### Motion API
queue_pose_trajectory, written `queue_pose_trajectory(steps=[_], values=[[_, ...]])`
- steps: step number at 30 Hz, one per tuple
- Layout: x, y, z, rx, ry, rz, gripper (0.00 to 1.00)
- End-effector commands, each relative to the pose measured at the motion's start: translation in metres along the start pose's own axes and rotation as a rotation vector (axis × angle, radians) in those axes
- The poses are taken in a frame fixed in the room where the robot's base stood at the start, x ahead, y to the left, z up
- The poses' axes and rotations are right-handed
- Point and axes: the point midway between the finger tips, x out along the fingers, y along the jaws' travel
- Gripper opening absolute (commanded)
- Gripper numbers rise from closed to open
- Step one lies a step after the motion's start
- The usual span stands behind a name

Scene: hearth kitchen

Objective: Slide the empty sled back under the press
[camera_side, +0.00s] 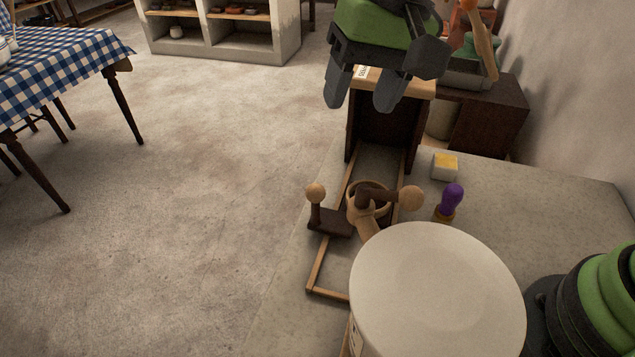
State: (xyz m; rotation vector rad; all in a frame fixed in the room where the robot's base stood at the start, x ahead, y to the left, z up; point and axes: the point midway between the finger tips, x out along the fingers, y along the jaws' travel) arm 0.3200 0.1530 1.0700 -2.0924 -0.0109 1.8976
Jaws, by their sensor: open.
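The sled (330,222) is a dark flat block with an upright post and round pale wooden knob at its left. It sits across the wooden rails (327,262), in front of the press. A pale wooden ring (354,210) adjoins it, with a dark piece and a knobbed handle (410,198) over it; I cannot tell how these parts join. The press (409,148) is a wooden housing with a dark open front at the far end of the rails. My gripper (361,102) is open, high in front of the press top, apart from the sled, with nothing visible between its fingers.
A purple-knobbed stamp (452,198) and a white block with yellow top (445,168) stand right of the rails. The grey counter (560,215) is bare further right. A checked table (60,70) stands left.

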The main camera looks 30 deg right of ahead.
Motion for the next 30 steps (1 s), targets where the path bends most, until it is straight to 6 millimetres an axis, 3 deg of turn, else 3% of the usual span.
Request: queue_pose_trajectory(steps=[1, 4, 13, 24, 30], values=[[0.018, -0.006, -0.001, -0.008, -0.027, 0.015, 0.56], [0.040, -0.015, -0.002, -0.013, -0.058, 0.033, 0.56], [0.072, -0.019, 0.000, -0.017, -0.079, 0.047, 0.56], [0.137, -0.015, 0.005, -0.016, -0.079, 0.046, 0.56], [0.152, -0.015, 0.006, -0.017, -0.076, 0.044, 0.56]])
